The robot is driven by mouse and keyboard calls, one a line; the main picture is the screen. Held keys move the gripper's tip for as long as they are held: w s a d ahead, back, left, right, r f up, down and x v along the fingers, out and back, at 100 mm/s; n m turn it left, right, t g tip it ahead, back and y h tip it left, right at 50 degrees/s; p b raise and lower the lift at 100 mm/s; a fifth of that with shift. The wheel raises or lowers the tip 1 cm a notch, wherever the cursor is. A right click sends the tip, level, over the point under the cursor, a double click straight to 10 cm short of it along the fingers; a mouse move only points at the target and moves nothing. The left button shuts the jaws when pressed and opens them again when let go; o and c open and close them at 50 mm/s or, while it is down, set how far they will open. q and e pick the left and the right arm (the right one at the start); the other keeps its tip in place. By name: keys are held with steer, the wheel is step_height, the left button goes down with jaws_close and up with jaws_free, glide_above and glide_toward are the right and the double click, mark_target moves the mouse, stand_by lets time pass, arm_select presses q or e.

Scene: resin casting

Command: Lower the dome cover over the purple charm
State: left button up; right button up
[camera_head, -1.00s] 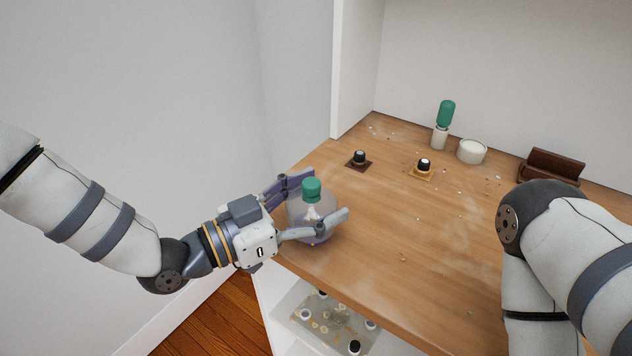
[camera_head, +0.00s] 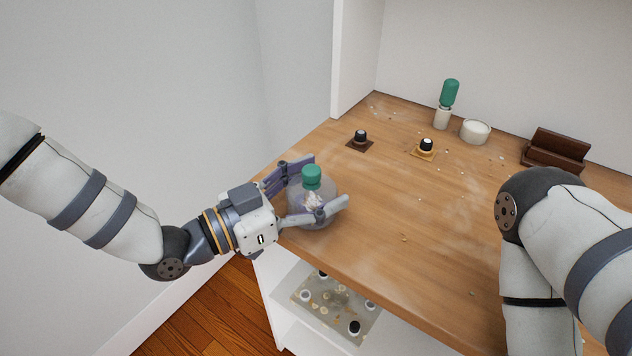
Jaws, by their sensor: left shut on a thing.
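The dome cover (camera_head: 325,190) is a translucent, faintly purple dome with a green knob (camera_head: 312,177) on top. It is upright at the near left part of the wooden worktop. My left gripper (camera_head: 328,187) reaches in from the left and is shut on the dome, with one finger on its far side and one on its near side. I cannot tell whether the dome's rim touches the wood. I cannot make out the purple charm; something pale shows in the dome below the knob. My right arm is at the right, its gripper out of view.
Two small black pieces stand on a dark brown square (camera_head: 360,146) and a yellow-brown square (camera_head: 423,153). Behind are a green-topped tool (camera_head: 449,93), a white bowl (camera_head: 475,132) and a brown holder (camera_head: 556,147). A lower shelf holds a cluttered tray (camera_head: 335,300). The worktop's middle is mostly clear.

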arm_select(q)
steer(key=shift+f, duration=0.25)
steer(key=o, duration=1.2)
